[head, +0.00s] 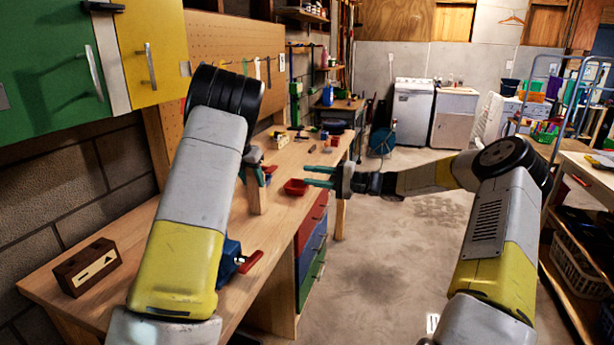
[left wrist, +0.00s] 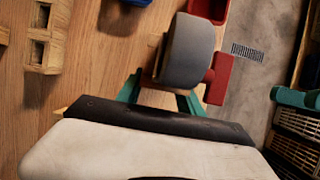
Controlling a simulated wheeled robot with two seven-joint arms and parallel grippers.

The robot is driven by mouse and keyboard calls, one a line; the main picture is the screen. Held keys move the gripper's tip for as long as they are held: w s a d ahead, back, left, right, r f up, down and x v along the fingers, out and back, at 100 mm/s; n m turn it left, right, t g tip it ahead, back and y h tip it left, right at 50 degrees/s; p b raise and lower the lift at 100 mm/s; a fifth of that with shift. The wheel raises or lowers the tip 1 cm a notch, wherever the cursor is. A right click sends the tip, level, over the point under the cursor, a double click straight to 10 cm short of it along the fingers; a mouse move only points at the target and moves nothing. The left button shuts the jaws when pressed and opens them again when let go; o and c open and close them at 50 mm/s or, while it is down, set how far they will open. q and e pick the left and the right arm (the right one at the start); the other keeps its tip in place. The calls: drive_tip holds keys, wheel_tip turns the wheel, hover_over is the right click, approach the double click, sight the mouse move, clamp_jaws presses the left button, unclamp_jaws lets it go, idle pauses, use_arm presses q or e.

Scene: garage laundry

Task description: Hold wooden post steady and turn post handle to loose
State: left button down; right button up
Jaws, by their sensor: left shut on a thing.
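The wooden post (head: 256,196) stands upright on the workbench. A grey round part (left wrist: 186,52) with a red handle (left wrist: 218,79) sits at its top; the red handle also shows in the head view (head: 270,169). My left gripper (head: 257,174) is at the top of the post, shut on it. Its teal fingers (left wrist: 160,98) lie either side of the wood just below the grey part, which hides some of the grip. My right gripper (head: 306,176) is open and empty, its teal fingers pointing left toward the post, to the right of the red handle and apart from it.
The workbench (head: 170,235) runs along the left wall. A blue vise (head: 230,262) with a red lever is fixed near its front edge. A red bin (head: 296,187) stands beside the post. A dark wooden box (head: 88,266) lies at the left. The floor right of the bench is clear.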

use_arm(q)
drive_tip(key=c, duration=0.7)
unclamp_jaws()
drive_tip(key=shift+r, duration=0.1)
